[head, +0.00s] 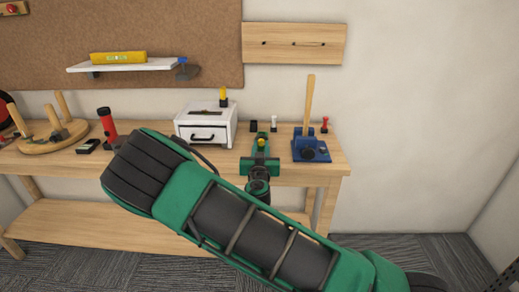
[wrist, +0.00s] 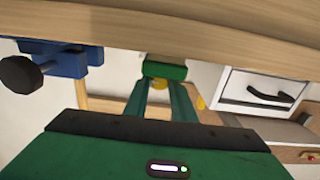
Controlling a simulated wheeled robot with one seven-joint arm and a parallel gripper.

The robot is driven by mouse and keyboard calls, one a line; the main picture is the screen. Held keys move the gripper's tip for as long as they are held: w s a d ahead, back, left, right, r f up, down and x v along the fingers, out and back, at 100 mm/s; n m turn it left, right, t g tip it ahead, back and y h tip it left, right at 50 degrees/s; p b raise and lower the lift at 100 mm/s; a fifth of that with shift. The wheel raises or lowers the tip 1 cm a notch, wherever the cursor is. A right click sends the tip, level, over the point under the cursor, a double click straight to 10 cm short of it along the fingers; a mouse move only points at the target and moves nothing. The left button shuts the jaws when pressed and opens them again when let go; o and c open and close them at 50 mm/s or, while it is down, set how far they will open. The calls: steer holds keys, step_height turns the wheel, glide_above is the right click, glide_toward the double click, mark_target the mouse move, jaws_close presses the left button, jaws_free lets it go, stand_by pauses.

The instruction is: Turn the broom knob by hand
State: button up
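A blue clamp-like holder (head: 318,147) stands on the bench at its right end, with an upright wooden handle (head: 309,100) rising from it. A dark round knob (head: 309,154) is on its front. In the wrist view, which looks upside down, the black knob (wrist: 19,74) sticks out from the blue holder (wrist: 72,60) at the left, with part of the handle (wrist: 81,94) below. My gripper (head: 261,150) is left of the holder, near the bench's front edge, apart from the knob. Its green fingers (wrist: 163,88) look apart, with a gap between them.
A green block (wrist: 165,69) and a small yellow piece (wrist: 158,84) show by my fingertips. A white drawer box (head: 206,126) stands left of my gripper. A red flashlight (head: 107,125) and wooden peg stand (head: 48,141) are farther left. The bench edge (wrist: 220,42) crosses the wrist view's top.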

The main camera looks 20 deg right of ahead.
steer(key=shift+n, duration=1.6)
steer(key=o, duration=1.1)
steer(key=shift+c, duration=0.2)
steer(key=v, duration=1)
steer(key=shift+s+a, duration=0.15)
steer(key=shift+s, duration=0.2)
